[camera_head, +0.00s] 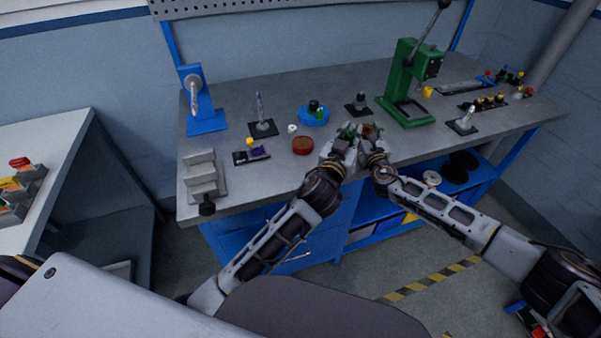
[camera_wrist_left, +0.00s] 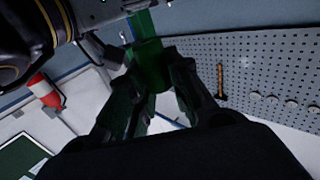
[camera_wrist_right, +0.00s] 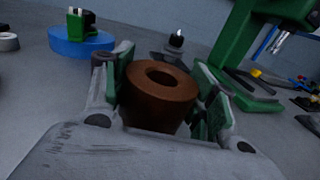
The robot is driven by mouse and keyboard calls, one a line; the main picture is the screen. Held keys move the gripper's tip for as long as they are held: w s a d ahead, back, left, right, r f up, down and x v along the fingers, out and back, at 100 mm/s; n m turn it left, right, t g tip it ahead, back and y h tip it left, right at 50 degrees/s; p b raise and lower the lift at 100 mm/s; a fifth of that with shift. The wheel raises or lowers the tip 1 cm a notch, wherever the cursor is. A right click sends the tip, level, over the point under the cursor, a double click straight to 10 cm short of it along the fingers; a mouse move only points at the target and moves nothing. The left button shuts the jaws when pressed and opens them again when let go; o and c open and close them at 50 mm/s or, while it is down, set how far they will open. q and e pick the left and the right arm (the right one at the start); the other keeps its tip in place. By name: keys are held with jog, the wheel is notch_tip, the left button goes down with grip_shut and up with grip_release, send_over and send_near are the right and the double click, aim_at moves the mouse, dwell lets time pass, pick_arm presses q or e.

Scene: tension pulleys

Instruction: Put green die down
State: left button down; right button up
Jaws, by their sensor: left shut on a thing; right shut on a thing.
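In the left wrist view a dark green block, seemingly the green die (camera_wrist_left: 149,52), sits between the fingers of my left gripper (camera_wrist_left: 155,85), which is shut on it. In the head view my left gripper (camera_head: 347,138) is over the bench's front part, and the die is hard to tell from the green finger pads. My right gripper (camera_head: 371,138) is close beside it on the right. In the right wrist view my right gripper (camera_wrist_right: 165,100) is shut on a brown ring-shaped part (camera_wrist_right: 158,98) with a hole in its top.
A blue round base (camera_head: 314,118) with a green and black part stands behind my grippers. A brown round piece (camera_head: 303,146) lies to the left. A green lever press (camera_head: 407,85) stands at the back right. Bare grey bench top (camera_head: 262,178) shows at the front left.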

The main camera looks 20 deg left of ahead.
pick_arm(q)
jog(key=s+a+n+y, duration=0.4)
jog(key=a+y, duration=0.4)
jog(key=a, duration=0.4)
jog(key=shift+s+a+n+g, duration=0.2)
jog(key=shift+a+n+g, duration=0.15)
jog(key=shift+n, duration=0.25)
jog(key=shift+f, duration=3.05)
jog(key=shift+f, duration=0.1)
jog(key=shift+f, duration=1.8)
jog(key=shift+f, duration=0.1)
jog(key=c, duration=1.3)
grip_release()
